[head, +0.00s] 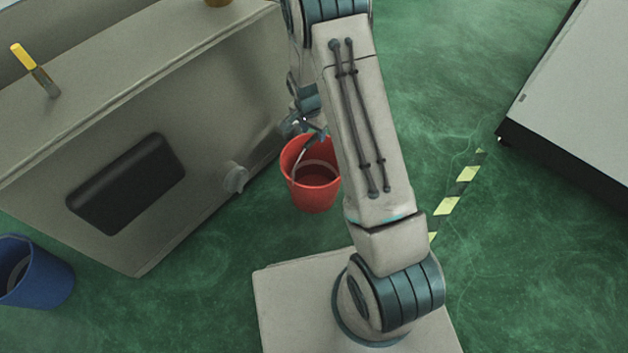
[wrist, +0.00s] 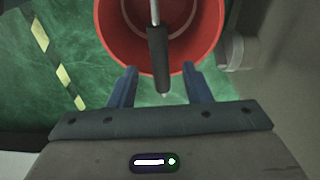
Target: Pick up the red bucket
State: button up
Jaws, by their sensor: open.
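The red bucket (head: 314,196) stands upright on the green floor beside the grey cabinet, partly behind my arm in the head view. In the wrist view the bucket (wrist: 112,38) fills the top middle, with a thin metal handle and dark grip (wrist: 158,60) crossing its opening. My gripper (wrist: 163,72) is open, its two blue fingers pointing toward the bucket's near rim, with the dark grip showing between them. I cannot tell whether the fingers touch anything. In the head view my gripper (head: 311,138) is over the bucket's rim, small and partly hidden.
The grey cabinet (head: 200,100) with a black panel (head: 127,184) and a round knob (head: 236,177) stands close left of the bucket. A blue bucket (head: 38,275) is at lower left. A yellow-handled tool (head: 36,70) is on the cabinet top. Yellow-black floor tape (head: 457,195) runs at right.

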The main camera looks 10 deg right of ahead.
jog(key=shift+w+d+f+b, duration=0.15)
jog(key=shift+f+b, duration=0.65)
jog(key=shift+f, duration=0.85)
jog(key=shift+w+d+f+b, duration=0.15)
jog(key=shift+f+b, duration=0.65)
jog(key=shift+f, duration=0.85)
jog(key=shift+f, duration=0.25)
grip_shut()
